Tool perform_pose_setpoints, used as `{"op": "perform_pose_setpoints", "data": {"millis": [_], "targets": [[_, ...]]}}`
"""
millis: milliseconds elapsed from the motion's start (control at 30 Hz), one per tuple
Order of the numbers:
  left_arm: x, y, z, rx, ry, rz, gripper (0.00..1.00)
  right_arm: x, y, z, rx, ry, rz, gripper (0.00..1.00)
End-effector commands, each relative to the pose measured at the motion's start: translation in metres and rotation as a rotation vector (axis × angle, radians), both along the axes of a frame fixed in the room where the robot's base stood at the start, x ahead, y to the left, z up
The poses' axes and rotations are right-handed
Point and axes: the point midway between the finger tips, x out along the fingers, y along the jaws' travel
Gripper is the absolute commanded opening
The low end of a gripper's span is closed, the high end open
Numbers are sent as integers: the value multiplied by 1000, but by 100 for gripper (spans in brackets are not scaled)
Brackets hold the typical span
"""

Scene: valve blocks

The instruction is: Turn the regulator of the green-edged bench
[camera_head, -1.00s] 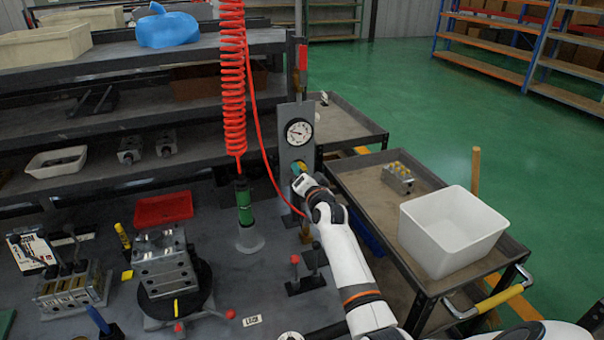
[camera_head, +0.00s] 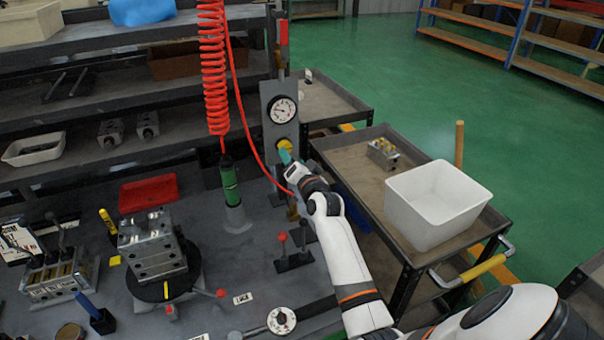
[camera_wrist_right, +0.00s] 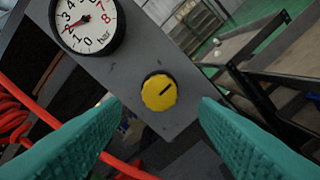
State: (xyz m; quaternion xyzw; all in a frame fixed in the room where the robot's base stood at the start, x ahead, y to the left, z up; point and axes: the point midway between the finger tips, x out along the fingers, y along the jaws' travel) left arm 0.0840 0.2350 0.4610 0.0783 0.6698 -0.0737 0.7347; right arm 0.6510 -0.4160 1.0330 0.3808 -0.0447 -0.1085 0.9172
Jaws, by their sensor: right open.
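The regulator is a round yellow knob (camera_wrist_right: 159,92) with a dark line on it, set in a grey panel (camera_wrist_right: 120,72) below a white dial gauge (camera_wrist_right: 86,22). In the head view the knob (camera_head: 285,144) shows just under the gauge (camera_head: 283,110). My right gripper (camera_head: 287,155) is at the panel, close to the knob. In the right wrist view its teal fingers (camera_wrist_right: 160,130) stand apart, one on either side below the knob, with nothing between them. My left gripper is not in view.
A red coiled hose (camera_head: 214,75) hangs left of the panel, and a red line runs past it. A cart (camera_head: 345,160) with a white bin (camera_head: 437,203) stands to the right. A clamped metal block (camera_head: 152,247) and small red-topped levers (camera_head: 282,238) are on the bench.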

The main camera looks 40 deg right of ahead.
Motion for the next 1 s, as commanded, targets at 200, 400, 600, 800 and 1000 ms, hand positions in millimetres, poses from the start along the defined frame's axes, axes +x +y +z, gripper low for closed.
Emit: {"op": "perform_pose_setpoints", "data": {"millis": [200, 400, 600, 800, 1000], "targets": [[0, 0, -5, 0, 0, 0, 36, -42, 10, -1, -2, 0, -1, 55], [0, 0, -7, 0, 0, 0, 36, -64, 15, -1, -2, 1, -1, 55], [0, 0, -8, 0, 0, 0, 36, -69, 16, 0, -1, 1, -1, 55], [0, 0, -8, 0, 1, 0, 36, -69, 16, 0, -1, 1, -1, 55], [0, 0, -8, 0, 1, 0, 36, -69, 16, 0, -1, 1, -1, 55]]}}
